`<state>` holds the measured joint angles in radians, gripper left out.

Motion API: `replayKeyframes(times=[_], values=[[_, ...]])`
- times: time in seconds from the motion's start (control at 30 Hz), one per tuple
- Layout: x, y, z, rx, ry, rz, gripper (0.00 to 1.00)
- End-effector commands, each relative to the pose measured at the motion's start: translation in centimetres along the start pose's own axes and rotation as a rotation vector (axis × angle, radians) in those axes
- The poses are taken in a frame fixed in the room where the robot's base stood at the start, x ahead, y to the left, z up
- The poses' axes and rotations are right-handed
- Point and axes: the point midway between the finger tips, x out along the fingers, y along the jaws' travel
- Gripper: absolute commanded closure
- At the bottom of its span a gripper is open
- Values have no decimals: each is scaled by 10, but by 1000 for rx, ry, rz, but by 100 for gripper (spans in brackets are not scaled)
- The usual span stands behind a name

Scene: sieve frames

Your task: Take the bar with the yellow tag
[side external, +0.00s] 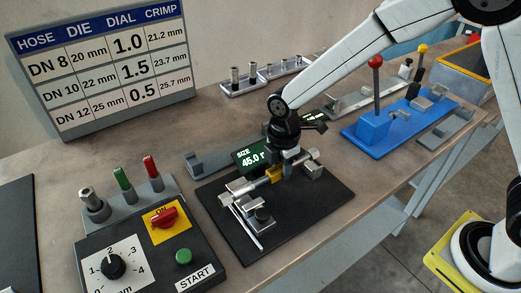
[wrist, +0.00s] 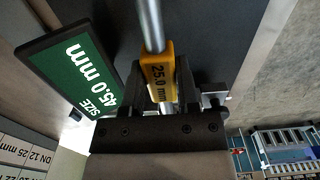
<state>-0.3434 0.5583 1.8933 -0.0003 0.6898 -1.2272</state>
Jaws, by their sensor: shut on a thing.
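The bar with the yellow tag (wrist: 151,25) is a thin silver rod. In the side view the bar lies across the metal fixture on a black plate (side external: 321,203), and the yellow tag (side external: 274,174) shows under my gripper. Whether the bar touches the fixture is hard to tell.
A display (side external: 250,157) reading 45.0 stands just behind the bar. A control box (side external: 130,245) with dial and START button is at front left. A blue stand with levers (side external: 372,132) is at right. A size chart (side external: 105,65) stands at the back left.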

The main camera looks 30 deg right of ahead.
Motion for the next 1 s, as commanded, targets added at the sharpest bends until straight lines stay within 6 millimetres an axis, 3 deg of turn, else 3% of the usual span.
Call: replayKeyframes(times=[0.3,0.5,1.0], values=[[-48,1,0,1,2,5,100],[-68,1,0,1,2,4,100],[-74,1,0,1,1,2,100]])
